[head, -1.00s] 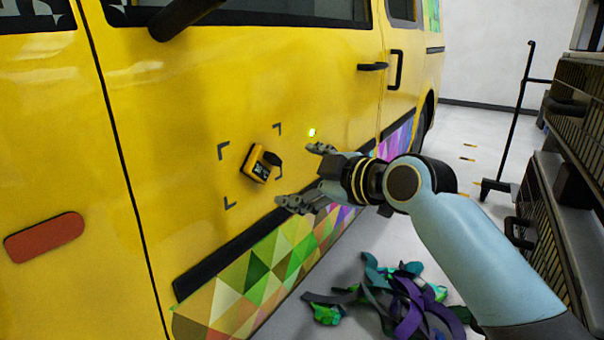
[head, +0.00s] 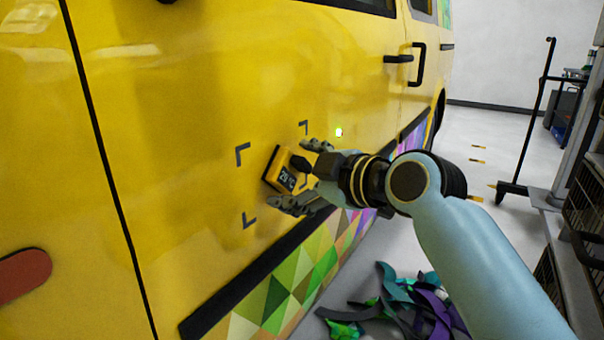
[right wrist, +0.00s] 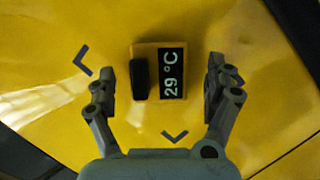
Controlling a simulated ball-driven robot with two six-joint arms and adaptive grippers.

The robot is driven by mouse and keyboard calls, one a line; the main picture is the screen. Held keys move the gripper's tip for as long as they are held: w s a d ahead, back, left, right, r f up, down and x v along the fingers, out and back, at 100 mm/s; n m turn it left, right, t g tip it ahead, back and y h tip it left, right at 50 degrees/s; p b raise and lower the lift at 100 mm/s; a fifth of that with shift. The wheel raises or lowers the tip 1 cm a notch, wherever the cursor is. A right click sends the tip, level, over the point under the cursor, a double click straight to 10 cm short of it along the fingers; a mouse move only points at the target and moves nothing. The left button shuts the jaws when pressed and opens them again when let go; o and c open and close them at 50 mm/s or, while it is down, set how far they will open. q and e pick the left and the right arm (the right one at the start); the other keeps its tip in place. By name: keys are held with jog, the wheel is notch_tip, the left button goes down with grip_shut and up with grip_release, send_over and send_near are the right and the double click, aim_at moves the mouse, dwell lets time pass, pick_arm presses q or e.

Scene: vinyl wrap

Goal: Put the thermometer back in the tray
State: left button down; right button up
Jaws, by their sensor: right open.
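The thermometer (head: 283,172) is a small yellow block with a black display and a black knob or grip. It sits against the yellow van door (head: 200,120), inside black corner marks. In the right wrist view the thermometer (right wrist: 160,72) reads 29 °C and lies between the fingers. My right gripper (head: 297,174) is open, with one finger above and one below the thermometer in the head view. The tray is not identifiable in these views.
Coloured vinyl scraps (head: 405,305) lie in a heap on the floor below my arm. A patterned wrap strip (head: 290,280) runs along the van's lower side. A black upright handle (head: 530,125) and metal shelving (head: 585,190) stand at the right.

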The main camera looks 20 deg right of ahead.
pick_arm(q)
jog(key=shift+s+a, duration=0.15)
jog(key=shift+s, duration=0.25)
pick_arm(e)
jog(key=shift+w, duration=0.1)
jog(key=c, duration=1.4)
pick_arm(q)
jog(key=shift+w, duration=0.15)
jog(key=shift+w+r, duration=0.1)
jog(key=shift+r, duration=0.1)
pick_arm(e)
jog(key=shift+s+d, duration=0.3)
jog(key=shift+s, duration=0.15)
pick_arm(q)
jog(key=shift+p, duration=0.3)
pick_arm(e)
jog(key=shift+s, duration=0.1)
